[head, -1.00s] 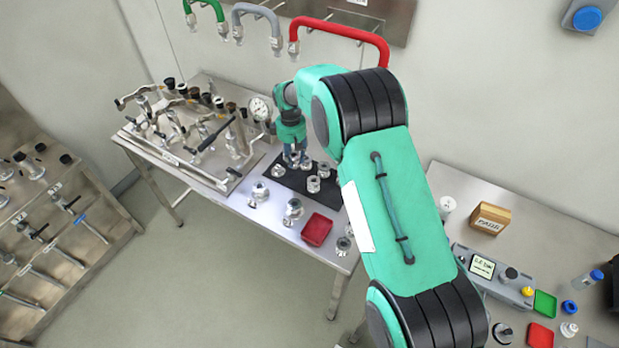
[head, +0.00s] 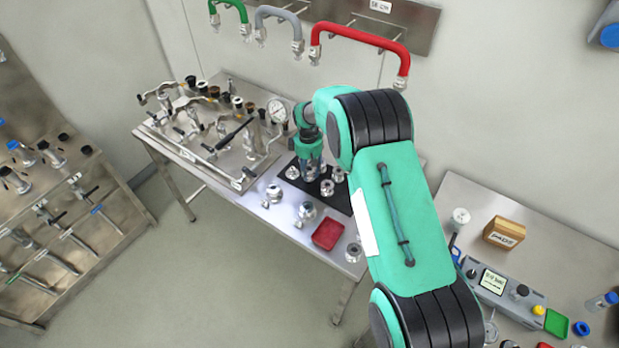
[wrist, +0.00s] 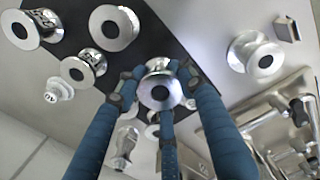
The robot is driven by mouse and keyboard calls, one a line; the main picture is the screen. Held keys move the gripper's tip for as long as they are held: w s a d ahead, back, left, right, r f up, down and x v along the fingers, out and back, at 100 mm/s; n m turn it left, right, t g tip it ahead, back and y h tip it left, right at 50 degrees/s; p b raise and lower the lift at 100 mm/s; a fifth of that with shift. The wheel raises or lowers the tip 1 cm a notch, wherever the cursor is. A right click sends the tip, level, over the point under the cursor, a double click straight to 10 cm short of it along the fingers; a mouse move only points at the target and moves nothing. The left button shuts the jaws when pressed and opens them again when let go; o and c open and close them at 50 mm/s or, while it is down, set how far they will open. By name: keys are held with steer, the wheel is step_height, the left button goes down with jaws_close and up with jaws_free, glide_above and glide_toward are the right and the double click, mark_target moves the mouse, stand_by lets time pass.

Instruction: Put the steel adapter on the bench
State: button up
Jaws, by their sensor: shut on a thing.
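My gripper (head: 312,172) points down over the black mat (head: 338,201) on the steel bench (head: 250,207). In the wrist view its blue fingers (wrist: 160,92) are shut on a shiny flanged steel adapter (wrist: 160,72) with a dark round bore. In the head view the held piece is mostly hidden by the fingers. I cannot tell whether it touches the mat or hangs just above it. Bare bench also shows in the wrist view (wrist: 225,22).
Similar steel fittings stand close by, on the mat (head: 327,187) and on the bench front (head: 305,212). A red tray (head: 327,235) lies at the bench front. A valve panel with a gauge (head: 277,111) is on the left. Coloured hose handles (head: 362,40) hang behind.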

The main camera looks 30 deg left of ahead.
mark_target(309, 178)
steer(key=shift+f, duration=0.1)
steer(key=shift+f, duration=1.75)
steer(key=shift+f, duration=0.15)
steer(key=o, duration=1.4)
step_height(309, 178, up, 12)
steer(key=shift+a+r+b, duration=0.15)
steer(key=shift+b, duration=0.35)
